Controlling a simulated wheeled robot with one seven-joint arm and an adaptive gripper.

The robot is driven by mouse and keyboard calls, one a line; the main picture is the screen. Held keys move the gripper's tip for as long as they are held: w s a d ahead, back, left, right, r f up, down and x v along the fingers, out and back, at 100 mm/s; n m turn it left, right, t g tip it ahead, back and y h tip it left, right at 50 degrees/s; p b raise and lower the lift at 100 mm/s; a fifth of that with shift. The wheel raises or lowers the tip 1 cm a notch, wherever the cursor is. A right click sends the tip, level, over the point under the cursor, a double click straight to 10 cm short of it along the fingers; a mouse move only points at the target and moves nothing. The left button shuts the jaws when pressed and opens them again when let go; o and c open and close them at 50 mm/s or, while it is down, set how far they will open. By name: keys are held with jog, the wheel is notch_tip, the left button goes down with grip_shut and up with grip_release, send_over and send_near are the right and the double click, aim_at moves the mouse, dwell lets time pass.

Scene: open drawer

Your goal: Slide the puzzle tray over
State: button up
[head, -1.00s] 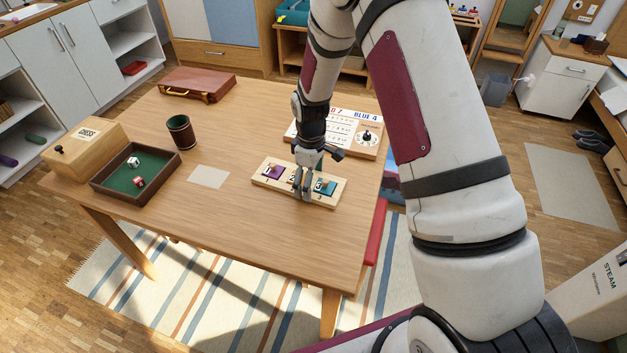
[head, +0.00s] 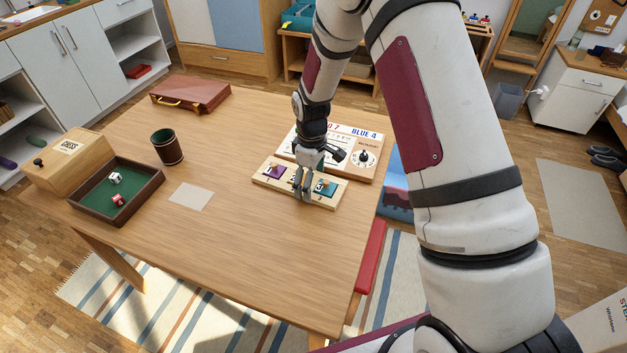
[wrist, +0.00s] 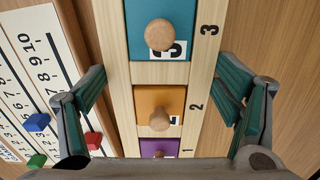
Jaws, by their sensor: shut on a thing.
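The puzzle tray (head: 333,204) is a pale wooden board on the table, in front of the scoreboard. In the wrist view its bare wood (wrist: 160,74) shows between teal, orange and purple pieces with round knobs, beside the numbers 3, 2 and 1. My gripper (head: 306,191) points down over the middle of the tray and is shut on it across its width. In the wrist view one finger of my gripper (wrist: 163,95) is at each side of the tray. In the head view the fingers hide the middle piece.
The scoreboard (head: 318,158) lies close behind the tray. A pale card (head: 190,196) lies left of it on the wooden table (head: 250,245). A dice tray (head: 143,203), a dice cup (head: 167,147), a chess box (head: 50,170) and a red case (head: 190,96) stand farther left.

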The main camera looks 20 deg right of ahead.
jog(key=shift+w+d, duration=0.1)
jog(key=shift+d, duration=0.05)
jog(key=o, duration=1.3)
jog(key=shift+o, duration=0.2)
notch_tip(320, 180, up, 12)
